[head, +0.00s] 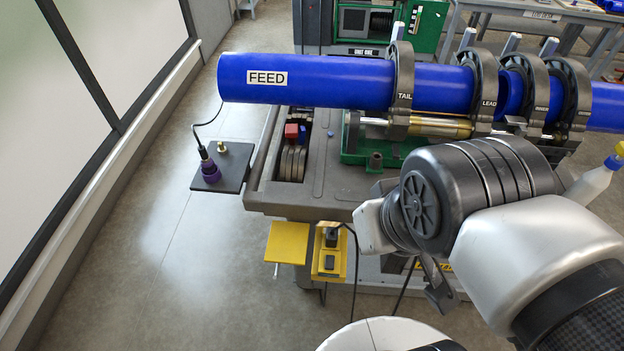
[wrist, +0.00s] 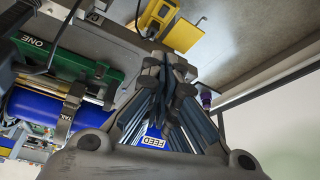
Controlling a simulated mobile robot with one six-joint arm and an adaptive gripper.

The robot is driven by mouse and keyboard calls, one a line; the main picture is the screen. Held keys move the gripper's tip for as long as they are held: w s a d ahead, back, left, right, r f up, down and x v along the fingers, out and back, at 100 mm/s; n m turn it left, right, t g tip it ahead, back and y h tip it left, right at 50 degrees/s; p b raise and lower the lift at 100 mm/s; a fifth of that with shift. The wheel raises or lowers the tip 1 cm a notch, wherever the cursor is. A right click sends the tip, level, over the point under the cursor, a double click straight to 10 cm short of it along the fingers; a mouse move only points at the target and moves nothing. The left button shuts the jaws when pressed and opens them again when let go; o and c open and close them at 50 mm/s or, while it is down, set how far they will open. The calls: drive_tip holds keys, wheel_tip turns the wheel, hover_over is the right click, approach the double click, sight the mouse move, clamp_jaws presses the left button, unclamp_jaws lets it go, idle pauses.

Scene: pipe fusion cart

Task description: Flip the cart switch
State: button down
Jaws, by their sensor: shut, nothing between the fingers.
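A yellow switch box (head: 330,252) with dark fittings is on the front of the grey cart (head: 335,208), its yellow lid (head: 287,243) swung open to the left. The box also shows at the top of the wrist view (wrist: 156,17), with the lid (wrist: 185,36) beside it. Which way the switch is set is too small to tell. My gripper (wrist: 170,68) is shut and empty in the wrist view, apart from the box. In the head view my arm's wrist is right of the box and hides much of the gripper.
A blue pipe (head: 320,82) labelled FEED lies in dark clamps (head: 398,95) above the cart. A black side shelf (head: 222,165) holds a purple plug (head: 209,168). A black cable (head: 355,268) hangs beside the box. Open floor (head: 165,255) lies to the left.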

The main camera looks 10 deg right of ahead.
drive_tip(key=w+f+n+g, duration=0.1)
drive_tip(key=w+f+n, duration=0.25)
drive_tip(key=w, duration=0.25)
drive_tip(key=n+g+p, duration=0.3)
drive_tip(key=n+g, duration=0.1)
drive_tip(key=n, duration=0.7)
hover_over(326, 256)
wheel_tip(326, 256, down, 19)
drive_tip(key=shift+s+a, duration=0.1)
drive_tip(key=shift+s, duration=0.05)
wheel_tip(326, 256, down, 14)
drive_tip(key=b, duration=0.5)
